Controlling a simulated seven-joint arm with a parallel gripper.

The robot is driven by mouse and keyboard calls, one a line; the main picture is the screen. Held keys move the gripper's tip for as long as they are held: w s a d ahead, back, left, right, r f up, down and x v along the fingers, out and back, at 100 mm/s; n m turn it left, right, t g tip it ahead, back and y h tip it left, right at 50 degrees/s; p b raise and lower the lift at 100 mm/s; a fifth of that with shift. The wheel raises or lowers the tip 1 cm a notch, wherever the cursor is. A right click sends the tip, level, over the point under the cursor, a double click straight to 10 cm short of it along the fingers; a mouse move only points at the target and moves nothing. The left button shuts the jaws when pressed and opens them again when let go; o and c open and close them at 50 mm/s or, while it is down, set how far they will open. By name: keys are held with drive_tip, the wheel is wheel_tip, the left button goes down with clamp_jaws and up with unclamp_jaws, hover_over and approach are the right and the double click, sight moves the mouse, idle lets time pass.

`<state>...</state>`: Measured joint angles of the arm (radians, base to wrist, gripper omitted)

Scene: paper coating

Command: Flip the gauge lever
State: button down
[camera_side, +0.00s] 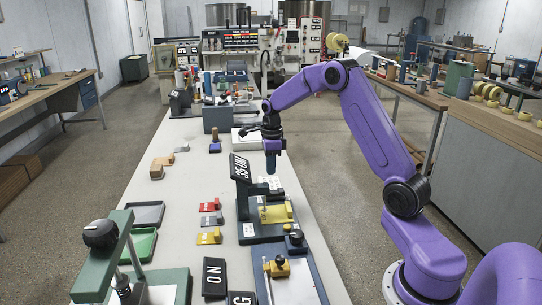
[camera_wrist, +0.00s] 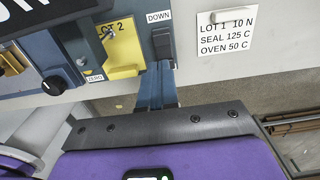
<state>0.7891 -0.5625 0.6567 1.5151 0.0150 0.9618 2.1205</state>
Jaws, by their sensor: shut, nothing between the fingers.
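The gauge (camera_side: 243,205) stands mid-table in the side view, with a tilted black display reading 35 UM (camera_side: 241,168). A yellow LOT 2 piece (camera_side: 276,214) sits on its base; it also shows in the wrist view (camera_wrist: 121,65). In the wrist view a dark lever (camera_wrist: 162,42) lies under a label reading DOWN (camera_wrist: 159,16), at the gauge's edge. My gripper (camera_side: 271,174) is shut and empty, pointing down just behind the gauge. In the wrist view its blue fingertips (camera_wrist: 160,66) are right by the lever's near end; I cannot tell whether they touch it.
A white card (camera_wrist: 226,32) reading LOT 1 10 N lies beside the gauge. Red, grey and yellow pieces (camera_side: 210,221) sit left of the gauge. A green press (camera_side: 100,260) and trays (camera_side: 148,215) stand front left.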

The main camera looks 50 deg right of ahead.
sight(277, 191)
wheel_tip(277, 191, down, 7)
idle(0.3)
idle(0.4)
drive_tip(key=shift+w+a+f+g+h, duration=0.1)
drive_tip(key=shift+a+f+g+h, duration=0.1)
drive_tip(key=shift+f+g+h, duration=0.15)
drive_tip(key=shift+s+d+f, duration=0.1)
drive_tip(key=shift+s+d, duration=0.05)
drive_tip(key=shift+s, duration=0.05)
drive_tip(key=shift+s+d, duration=0.6)
drive_tip(key=shift+d, duration=0.05)
drive_tip(key=shift+r, duration=0.25)
wheel_tip(277, 191, up, 14)
drive_tip(key=w, duration=0.1)
drive_tip(key=shift+a, duration=0.45)
drive_tip(key=shift+r, duration=0.1)
